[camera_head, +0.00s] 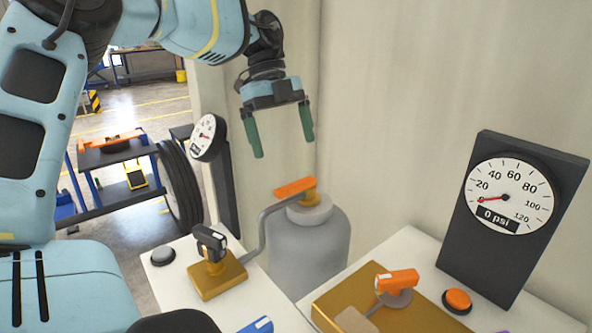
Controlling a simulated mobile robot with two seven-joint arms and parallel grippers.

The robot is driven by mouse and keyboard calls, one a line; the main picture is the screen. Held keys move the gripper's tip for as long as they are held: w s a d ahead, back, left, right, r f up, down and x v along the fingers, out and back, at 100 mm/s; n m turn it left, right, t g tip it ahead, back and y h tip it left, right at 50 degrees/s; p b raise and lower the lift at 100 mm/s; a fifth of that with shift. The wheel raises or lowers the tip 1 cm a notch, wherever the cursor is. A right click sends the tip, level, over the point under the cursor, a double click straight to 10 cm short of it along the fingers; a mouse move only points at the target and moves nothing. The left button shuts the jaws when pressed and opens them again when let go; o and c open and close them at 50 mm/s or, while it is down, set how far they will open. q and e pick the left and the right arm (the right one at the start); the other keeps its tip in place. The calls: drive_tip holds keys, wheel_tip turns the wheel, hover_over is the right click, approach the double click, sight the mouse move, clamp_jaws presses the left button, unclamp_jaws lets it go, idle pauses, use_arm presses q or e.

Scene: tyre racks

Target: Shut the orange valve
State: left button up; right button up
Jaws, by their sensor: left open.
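An orange valve handle (295,187) sits on top of a grey tank (310,250) against the pale wall, with a grey pipe running from it. Another orange handle (397,280) sits on a gold plate (345,295) at the lower right. My left gripper (283,147) is open and empty, its green fingers pointing down. In the picture it is just above the tank's handle and apart from it. My right gripper is not in view.
A black-handled valve (211,243) and a grey button (163,256) are on the left white counter. A gauge reading about 0 psi (508,195) stands at right, with an orange button (457,300) before it. Another gauge (206,138) and tyres (180,185) are behind.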

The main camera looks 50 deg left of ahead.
sight(294, 183)
use_arm(q)
drive_tip(key=shift+x, duration=3.9)
drive_tip(key=c, duration=1.2)
drive_tip(key=shift+r+p, duration=0.1)
drive_tip(key=shift+p, duration=0.2)
